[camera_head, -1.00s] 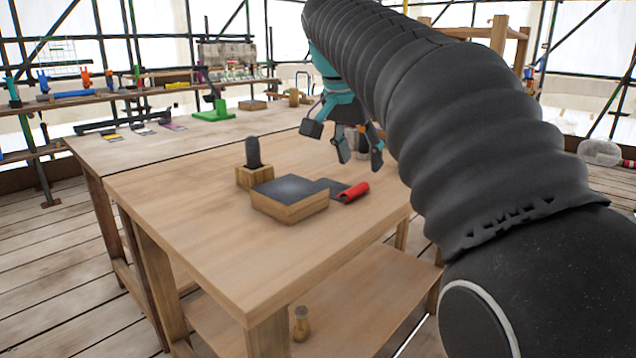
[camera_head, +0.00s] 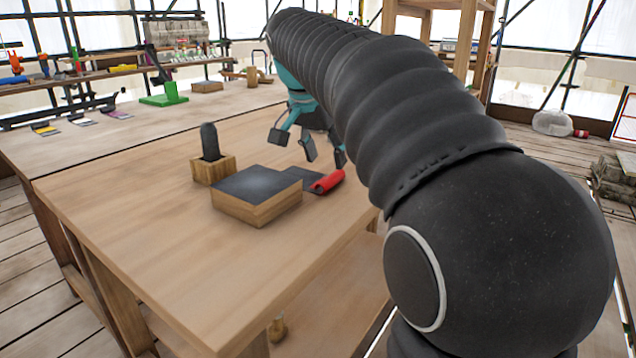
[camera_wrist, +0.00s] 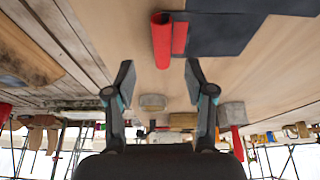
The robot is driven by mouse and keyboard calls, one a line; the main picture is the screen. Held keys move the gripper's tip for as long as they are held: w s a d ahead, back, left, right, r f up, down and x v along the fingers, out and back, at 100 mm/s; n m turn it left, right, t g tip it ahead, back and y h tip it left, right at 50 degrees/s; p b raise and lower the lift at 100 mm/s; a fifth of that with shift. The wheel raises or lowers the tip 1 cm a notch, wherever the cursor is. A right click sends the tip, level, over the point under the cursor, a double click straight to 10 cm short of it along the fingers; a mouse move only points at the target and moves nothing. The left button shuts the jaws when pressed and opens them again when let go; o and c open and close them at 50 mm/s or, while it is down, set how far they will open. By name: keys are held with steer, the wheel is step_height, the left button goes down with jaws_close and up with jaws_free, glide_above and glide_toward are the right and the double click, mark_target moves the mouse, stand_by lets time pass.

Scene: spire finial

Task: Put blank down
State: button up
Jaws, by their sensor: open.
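My gripper (camera_head: 308,148) hangs over the far right part of the wooden workbench (camera_head: 130,240), its fingers spread. In the wrist view the gripper (camera_wrist: 160,72) is open with nothing between its fingers. I cannot tell for sure which thing is the blank. A dark rounded upright piece (camera_head: 209,142) stands in a small wooden block (camera_head: 212,170) on the bench. A wooden block with a dark top (camera_head: 256,194) lies beside it. A small turned wooden piece (camera_head: 277,328) shows low down, below the bench top, partly hidden by the bench.
A dark sheet with a red roll (camera_head: 328,181) on its end lies near the gripper; the red roll (camera_wrist: 162,40) also shows in the wrist view. A second bench with a green stand (camera_head: 164,95) adjoins behind. The bench's front left is clear.

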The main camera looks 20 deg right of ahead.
mark_target(331, 176)
steer(key=shift+x, duration=2.9)
steer(key=shift+w, duration=0.15)
steer(key=shift+c, duration=0.2)
steer(key=shift+r, duration=0.1)
jaws_close()
